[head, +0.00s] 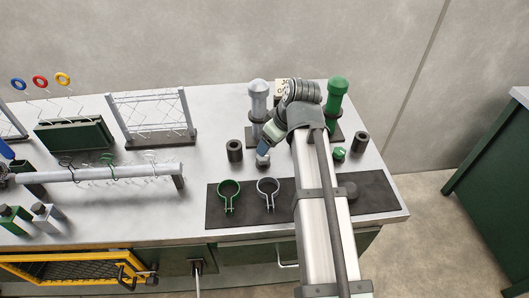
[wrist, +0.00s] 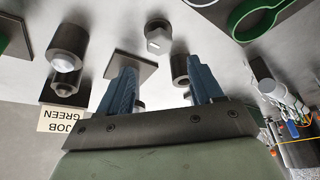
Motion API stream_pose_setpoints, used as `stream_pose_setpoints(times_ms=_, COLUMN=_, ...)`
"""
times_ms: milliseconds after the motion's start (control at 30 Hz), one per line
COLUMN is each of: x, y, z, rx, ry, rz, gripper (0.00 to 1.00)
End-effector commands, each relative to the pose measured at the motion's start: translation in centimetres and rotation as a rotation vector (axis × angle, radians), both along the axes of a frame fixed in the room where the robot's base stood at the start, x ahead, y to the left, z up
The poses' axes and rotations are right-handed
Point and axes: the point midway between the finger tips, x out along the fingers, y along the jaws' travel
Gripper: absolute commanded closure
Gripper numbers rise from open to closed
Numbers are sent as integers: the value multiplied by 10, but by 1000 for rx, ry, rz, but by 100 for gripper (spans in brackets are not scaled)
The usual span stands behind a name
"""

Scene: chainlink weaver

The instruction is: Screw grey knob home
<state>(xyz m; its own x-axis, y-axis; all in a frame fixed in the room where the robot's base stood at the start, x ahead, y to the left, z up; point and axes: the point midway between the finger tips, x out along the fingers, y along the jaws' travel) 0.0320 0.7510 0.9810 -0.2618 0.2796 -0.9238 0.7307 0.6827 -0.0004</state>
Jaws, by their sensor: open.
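A light grey knob (wrist: 157,40) with a flat-sided face and a dark part behind it sits on the bench in the wrist view. It lies beyond my fingertips and between their lines, apart from both. In the head view my gripper (head: 263,151) points down at the bench left of my forearm; its tips cover much of the knob's area. My gripper (wrist: 160,80) is open, its two blue fingers spread with nothing clearly held. A grey post (head: 258,98) stands upright behind my gripper on a dark base. Its thread, if any, cannot be made out.
A green post (head: 336,97) and a green knob (head: 339,154) stand right of my arm. Dark cylinders (head: 235,150) (head: 360,142) flank the area. Green (head: 229,194) and grey (head: 268,191) ring clamps lie on a dark mat (head: 385,195). A wire-mesh frame (head: 152,117) stands left.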

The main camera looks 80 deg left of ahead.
Motion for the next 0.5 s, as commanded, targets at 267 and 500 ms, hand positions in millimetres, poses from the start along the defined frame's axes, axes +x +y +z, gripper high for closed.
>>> stream_pose_setpoints(times_ms=267, x=-11, y=12, z=-40, rx=-1, ry=0, rz=0, gripper=34)
stream_pose_setpoints(times_ms=500, x=-17, y=18, z=-59, rx=0, ry=0, rz=1, gripper=34)
